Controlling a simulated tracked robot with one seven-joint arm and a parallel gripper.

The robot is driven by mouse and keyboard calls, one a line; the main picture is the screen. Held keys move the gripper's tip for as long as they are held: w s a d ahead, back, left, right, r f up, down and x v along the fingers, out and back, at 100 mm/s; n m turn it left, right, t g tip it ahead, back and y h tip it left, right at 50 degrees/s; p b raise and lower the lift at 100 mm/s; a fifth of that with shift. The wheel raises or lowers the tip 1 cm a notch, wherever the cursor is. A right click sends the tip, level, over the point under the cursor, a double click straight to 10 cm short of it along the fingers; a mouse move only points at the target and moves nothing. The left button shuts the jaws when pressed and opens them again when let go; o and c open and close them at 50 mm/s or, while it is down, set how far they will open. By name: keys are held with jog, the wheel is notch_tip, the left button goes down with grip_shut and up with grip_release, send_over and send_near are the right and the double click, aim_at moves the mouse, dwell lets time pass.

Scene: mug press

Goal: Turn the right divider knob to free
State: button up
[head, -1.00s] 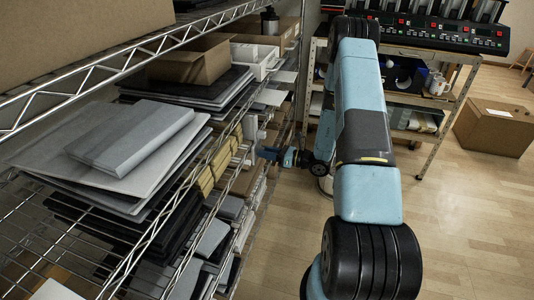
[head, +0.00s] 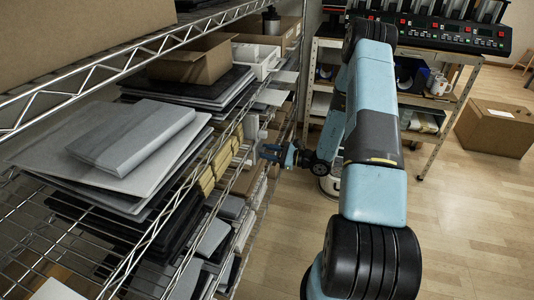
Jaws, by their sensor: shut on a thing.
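My gripper (head: 270,152) is at the end of my blue arm, at the front edge of the wire shelf rack (head: 214,150), near its far end. Its two dark fingers show a little apart and point left towards the shelf. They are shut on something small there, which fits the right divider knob. The knob itself is too small and too covered by the fingers to make out, so its angle cannot be told.
A metal cart (head: 445,98) with a black mug press (head: 440,32) stands behind my arm. A closed carton (head: 497,126) is on the floor at right. The wooden floor in front is clear.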

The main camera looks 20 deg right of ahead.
jog(key=n, duration=0.5)
jog(key=shift+s+d+f+n, duration=0.1)
jog(key=shift+s+f+n, duration=0.05)
jog(key=shift+n, duration=0.25)
dwell(0.4)
jog(key=o, duration=1)
jog(key=shift+o, duration=0.2)
jog(key=v, duration=1.3)
jog(key=shift+s+d, duration=0.2)
jog(key=shift+d, duration=0.1)
